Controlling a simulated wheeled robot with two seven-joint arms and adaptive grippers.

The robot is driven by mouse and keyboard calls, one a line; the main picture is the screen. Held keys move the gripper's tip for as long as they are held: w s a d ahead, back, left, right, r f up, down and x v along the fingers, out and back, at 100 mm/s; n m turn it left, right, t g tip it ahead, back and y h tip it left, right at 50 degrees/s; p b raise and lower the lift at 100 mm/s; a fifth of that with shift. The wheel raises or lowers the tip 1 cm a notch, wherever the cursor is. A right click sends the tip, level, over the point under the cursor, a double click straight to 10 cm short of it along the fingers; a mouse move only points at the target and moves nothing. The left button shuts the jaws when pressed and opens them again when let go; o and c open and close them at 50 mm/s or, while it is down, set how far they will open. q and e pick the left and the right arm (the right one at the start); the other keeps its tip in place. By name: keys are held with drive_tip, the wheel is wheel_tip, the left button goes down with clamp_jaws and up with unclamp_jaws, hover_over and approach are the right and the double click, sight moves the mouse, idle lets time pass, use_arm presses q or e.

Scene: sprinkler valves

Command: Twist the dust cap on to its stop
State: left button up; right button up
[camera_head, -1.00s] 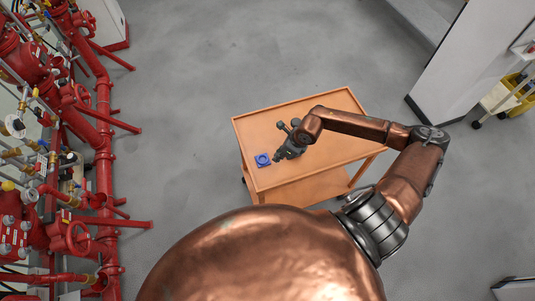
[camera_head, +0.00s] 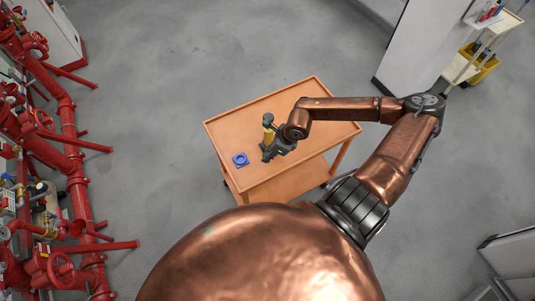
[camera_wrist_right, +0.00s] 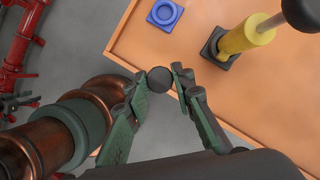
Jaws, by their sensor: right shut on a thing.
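My right gripper (camera_wrist_right: 160,78) is shut on a small round black piece, likely the dust cap (camera_wrist_right: 159,80), held between its fingertips. In the head view the right gripper (camera_head: 271,152) is over the table's near side, and the cap cannot be made out there. A yellow cylinder (camera_wrist_right: 246,36) with a pale rod and a dark round top stands in a black square base (camera_wrist_right: 217,49). The held piece is apart from it. The cylinder (camera_head: 268,135) also shows just behind the gripper in the head view. My left gripper is not in view.
A blue square holder with a round recess (camera_head: 240,159) sits on the orange table (camera_head: 317,98), left of the gripper. It also shows in the wrist view (camera_wrist_right: 165,13). The table's right side looks bare. Red pipes (camera_head: 70,150) stand at the far left.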

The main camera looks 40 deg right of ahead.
clamp_jaws()
drive_tip(key=shift+r, duration=0.15)
drive_tip(key=shift+r+p, duration=1.2)
drive_tip(key=shift+r, duration=0.65)
